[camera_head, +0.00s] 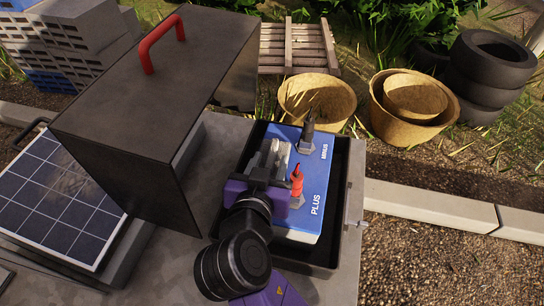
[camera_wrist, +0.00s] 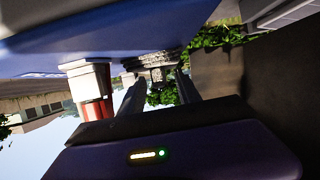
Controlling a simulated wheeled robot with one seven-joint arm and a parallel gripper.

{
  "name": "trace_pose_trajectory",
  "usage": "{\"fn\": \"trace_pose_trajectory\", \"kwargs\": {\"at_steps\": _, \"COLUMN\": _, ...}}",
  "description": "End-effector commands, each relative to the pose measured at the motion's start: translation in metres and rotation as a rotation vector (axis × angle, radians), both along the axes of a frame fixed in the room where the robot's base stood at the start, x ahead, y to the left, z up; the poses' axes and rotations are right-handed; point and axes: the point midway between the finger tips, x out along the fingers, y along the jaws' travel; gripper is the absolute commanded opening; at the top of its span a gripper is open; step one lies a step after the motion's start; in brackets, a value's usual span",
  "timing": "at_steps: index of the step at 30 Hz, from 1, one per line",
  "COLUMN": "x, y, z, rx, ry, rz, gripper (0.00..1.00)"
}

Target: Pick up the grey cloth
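I cannot make out a grey cloth for certain in either view. My gripper (camera_head: 271,150) is low over the left side of a blue-topped battery (camera_head: 312,180) marked PLUS and MINUS. Its two grey fingers point away from the head camera. In the wrist view my gripper (camera_wrist: 160,84) has its fingers apart, with greenery showing between them and nothing visibly held. A small grey shape (camera_wrist: 157,70) lies beyond the fingertips; I cannot tell what it is. My wrist and fingers hide part of the battery's left side.
The battery sits in a black open box (camera_head: 338,205). A red terminal clamp (camera_head: 296,182) stands close right of my gripper, a dark one (camera_head: 307,135) farther back. A tall black cover (camera_head: 130,100) with a red handle (camera_head: 160,45) rises at left, beside a solar panel (camera_head: 55,200).

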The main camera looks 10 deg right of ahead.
Motion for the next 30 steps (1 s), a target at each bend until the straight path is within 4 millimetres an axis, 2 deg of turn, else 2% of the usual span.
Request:
{"fn": "trace_pose_trajectory", "kwargs": {"at_steps": 6, "x": 0.000, "y": 0.000, "z": 0.000, "rx": 0.000, "ry": 0.000, "rz": 0.000, "gripper": 0.38}}
{"fn": "trace_pose_trajectory", "kwargs": {"at_steps": 12, "x": 0.000, "y": 0.000, "z": 0.000, "rx": 0.000, "ry": 0.000, "rz": 0.000, "gripper": 0.00}}
{"fn": "trace_pose_trajectory", "kwargs": {"at_steps": 23, "x": 0.000, "y": 0.000, "z": 0.001, "rx": 0.001, "ry": -0.001, "rz": 0.000, "gripper": 0.00}}
{"fn": "trace_pose_trajectory", "kwargs": {"at_steps": 30, "x": 0.001, "y": 0.000, "z": 0.015, "rx": 0.003, "ry": -0.004, "rz": -0.001, "gripper": 0.00}}
